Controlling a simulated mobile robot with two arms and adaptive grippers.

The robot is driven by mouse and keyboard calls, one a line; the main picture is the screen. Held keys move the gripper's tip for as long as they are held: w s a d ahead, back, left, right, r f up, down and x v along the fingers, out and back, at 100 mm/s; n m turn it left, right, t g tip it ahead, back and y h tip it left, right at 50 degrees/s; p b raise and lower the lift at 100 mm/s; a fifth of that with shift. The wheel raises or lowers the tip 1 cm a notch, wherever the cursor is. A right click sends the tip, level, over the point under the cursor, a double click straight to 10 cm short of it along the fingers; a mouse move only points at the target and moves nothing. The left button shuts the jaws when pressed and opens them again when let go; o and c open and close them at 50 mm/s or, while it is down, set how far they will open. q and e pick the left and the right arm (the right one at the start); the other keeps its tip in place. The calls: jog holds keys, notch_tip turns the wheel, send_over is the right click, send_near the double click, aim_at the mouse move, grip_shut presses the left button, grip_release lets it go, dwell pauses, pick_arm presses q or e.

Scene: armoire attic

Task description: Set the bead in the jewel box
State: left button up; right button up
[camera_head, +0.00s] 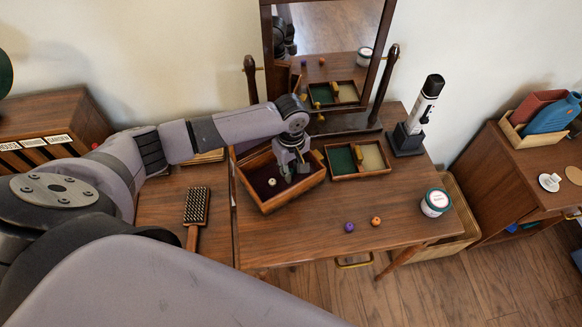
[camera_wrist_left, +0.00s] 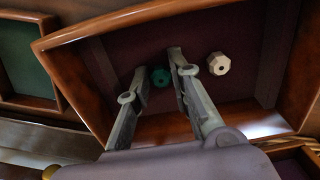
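The jewel box (camera_head: 293,199) is an open reddish-brown wooden box with a dark lining, on the table; it fills much of the left wrist view (camera_wrist_left: 128,19). My left gripper (camera_head: 293,178) points down into it. In the left wrist view, a dark green bead (camera_wrist_left: 160,77) lies between the fingertips (camera_wrist_left: 160,68), with a narrow gap visible at the right finger, so the gripper looks slightly open. A pale bead (camera_wrist_left: 218,63) rests on the box floor to the right; it shows in the head view too (camera_head: 272,182). My right gripper is not in view.
A purple bead (camera_head: 349,227) and an orange bead (camera_head: 376,221) lie on the table front. A divided tray (camera_head: 359,175), a jar (camera_head: 435,203), a clipper in its stand (camera_head: 420,115) and a mirror (camera_head: 325,55) stand around. A brush (camera_head: 195,210) lies left.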

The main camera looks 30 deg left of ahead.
aim_at(291, 171)
pick_arm(q)
jog(key=o, duration=0.3)
notch_tip(291, 171, up, 12)
jog(key=shift+r, duration=0.15)
dwell(0.5)
dwell(1.4)
